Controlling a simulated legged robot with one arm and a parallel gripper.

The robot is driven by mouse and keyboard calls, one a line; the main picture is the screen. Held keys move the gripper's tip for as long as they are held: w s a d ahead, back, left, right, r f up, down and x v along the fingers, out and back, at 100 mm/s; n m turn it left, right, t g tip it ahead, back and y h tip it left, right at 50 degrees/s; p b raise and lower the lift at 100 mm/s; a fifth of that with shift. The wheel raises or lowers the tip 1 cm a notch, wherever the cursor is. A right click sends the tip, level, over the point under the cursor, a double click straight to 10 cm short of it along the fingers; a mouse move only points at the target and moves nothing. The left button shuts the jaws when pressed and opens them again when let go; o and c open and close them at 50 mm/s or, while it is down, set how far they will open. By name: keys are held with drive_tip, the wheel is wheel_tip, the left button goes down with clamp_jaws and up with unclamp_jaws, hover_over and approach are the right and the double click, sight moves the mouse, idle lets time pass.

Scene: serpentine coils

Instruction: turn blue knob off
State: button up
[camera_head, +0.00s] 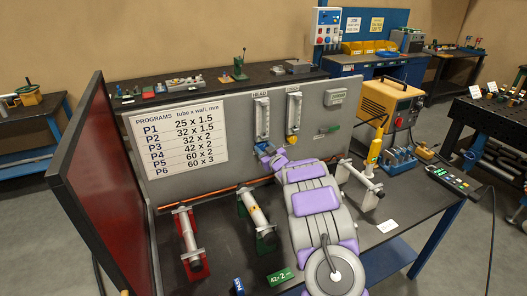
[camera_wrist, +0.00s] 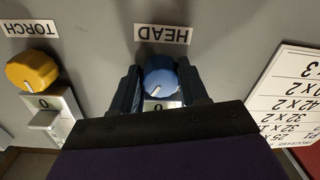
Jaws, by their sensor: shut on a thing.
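The blue knob (camera_wrist: 160,78) sits on the grey panel by the HEAD label (camera_wrist: 162,34) in the wrist view, with a white line mark on its face. A small plate reading 0 lies beside it, partly hidden by my gripper. My gripper (camera_wrist: 160,86) has one dark finger on each side of the knob and is shut on it. In the head view my gripper (camera_head: 270,158) reaches the panel below the HEAD gauge (camera_head: 262,118). My arm hides most of the knob there.
A yellow knob (camera_wrist: 33,70) under the TORCH label (camera_wrist: 30,30) is beside the blue one. A program chart (camera_head: 178,138) hangs on the panel (camera_head: 225,112). Tubes on stands (camera_head: 187,235) occupy the bench below. A red screen (camera_head: 105,180) stands at left.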

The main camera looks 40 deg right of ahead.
drive_tip(key=shift+f, duration=0.15)
drive_tip(key=o, duration=1)
drive_tip(key=shift+d, duration=0.1)
drive_tip(key=shift+o, duration=0.2)
drive_tip(key=shift+s, duration=0.15)
drive_tip(key=s+a+p, duration=0.2)
drive_tip(key=s+a, duration=0.1)
drive_tip(key=s, duration=1.3)
drive_tip(key=shift+s+a, duration=0.15)
drive_tip(key=shift+s, duration=0.2)
